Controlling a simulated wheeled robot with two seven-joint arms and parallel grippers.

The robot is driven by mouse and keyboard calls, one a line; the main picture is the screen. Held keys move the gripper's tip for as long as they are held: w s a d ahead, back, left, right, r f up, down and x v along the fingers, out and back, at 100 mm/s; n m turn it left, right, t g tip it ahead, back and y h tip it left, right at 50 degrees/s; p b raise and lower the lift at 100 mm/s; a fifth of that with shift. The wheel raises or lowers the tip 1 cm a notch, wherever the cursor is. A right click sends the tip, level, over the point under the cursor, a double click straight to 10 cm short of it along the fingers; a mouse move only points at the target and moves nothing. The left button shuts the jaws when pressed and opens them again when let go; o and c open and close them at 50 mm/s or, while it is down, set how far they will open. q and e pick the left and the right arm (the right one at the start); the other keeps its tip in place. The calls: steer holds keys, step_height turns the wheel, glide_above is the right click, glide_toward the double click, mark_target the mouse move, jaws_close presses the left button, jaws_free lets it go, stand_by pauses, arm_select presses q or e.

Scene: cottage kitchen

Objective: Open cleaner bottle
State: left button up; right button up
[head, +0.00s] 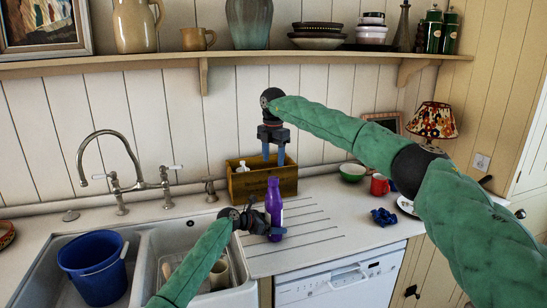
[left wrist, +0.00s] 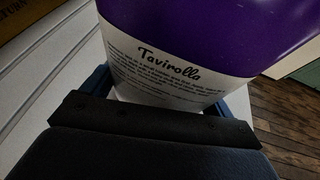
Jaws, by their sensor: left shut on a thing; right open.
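The cleaner bottle (head: 273,200) is purple with a purple cap and stands upright at the draining board beside the sink. In the left wrist view the bottle (left wrist: 205,45) fills the upper middle, with a white label reading "Tavirolla". My left gripper (head: 276,231) is shut around the lower part of the bottle. It also shows in the left wrist view, with its dark jaw in front of the label. My right gripper (head: 273,157) points down above the bottle cap, open and empty, with a small gap to the cap.
A wooden box (head: 246,184) with a small white bottle stands behind the cleaner bottle. The double sink with a blue bucket (head: 94,265) is at left. A green bowl (head: 352,172), red mug (head: 379,185) and blue cloth-like item (head: 383,217) are at right. A shelf (head: 150,62) runs above.

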mark_target(274, 178)
steer(key=m, duration=0.5)
steer(key=shift+m, duration=0.3)
steer(key=m, duration=0.5)
steer(key=shift+d+f, duration=0.1)
steer(key=shift+f, duration=3.9)
